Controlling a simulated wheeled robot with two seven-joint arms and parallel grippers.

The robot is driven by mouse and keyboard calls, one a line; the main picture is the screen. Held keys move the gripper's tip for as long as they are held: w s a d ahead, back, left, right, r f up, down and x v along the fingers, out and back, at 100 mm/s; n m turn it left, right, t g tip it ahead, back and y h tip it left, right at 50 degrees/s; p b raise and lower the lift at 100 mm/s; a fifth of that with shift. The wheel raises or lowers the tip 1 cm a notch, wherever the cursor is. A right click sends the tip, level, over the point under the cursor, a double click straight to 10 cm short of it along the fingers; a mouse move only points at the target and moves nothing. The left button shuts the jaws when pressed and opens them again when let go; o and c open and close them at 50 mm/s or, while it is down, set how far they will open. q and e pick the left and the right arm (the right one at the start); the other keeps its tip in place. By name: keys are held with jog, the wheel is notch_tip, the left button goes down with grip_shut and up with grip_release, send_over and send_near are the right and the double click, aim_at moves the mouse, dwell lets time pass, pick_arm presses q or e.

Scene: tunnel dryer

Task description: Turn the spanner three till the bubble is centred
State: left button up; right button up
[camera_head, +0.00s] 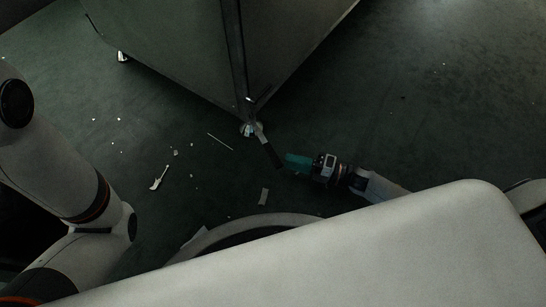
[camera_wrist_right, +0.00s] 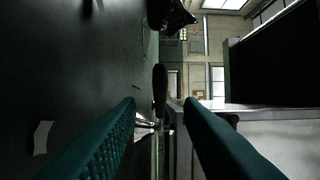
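A spanner with a dark handle (camera_head: 270,152) sticks out from the metal foot (camera_head: 249,129) under the near corner of a grey cabinet (camera_head: 215,60). My right gripper (camera_head: 289,161), with teal fingers, is low over the floor just right of the handle's free end. In the right wrist view the two fingers (camera_wrist_right: 160,108) are apart. The dark handle (camera_wrist_right: 160,88) shows beyond and between them, seemingly not gripped, with bright metal (camera_wrist_right: 147,124) near its lower end. My left arm shows at the left, but its gripper does not. I cannot make out a bubble.
A pale tool-like piece (camera_head: 159,178), a thin rod (camera_head: 220,141), a small plate (camera_head: 263,196) and several white scraps lie on the dark green floor. Another cabinet foot (camera_head: 122,57) stands at the back left.

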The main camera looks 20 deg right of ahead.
aim_at(274, 156)
jog(key=b+x, duration=0.2)
jog(key=x, duration=0.3)
jog(key=shift+w+a+f, duration=0.1)
jog(key=shift+w+a, duration=0.05)
jog(key=shift+a, duration=0.15)
jog(key=shift+w+a, duration=0.25)
jog(key=shift+a, duration=0.1)
grip_shut()
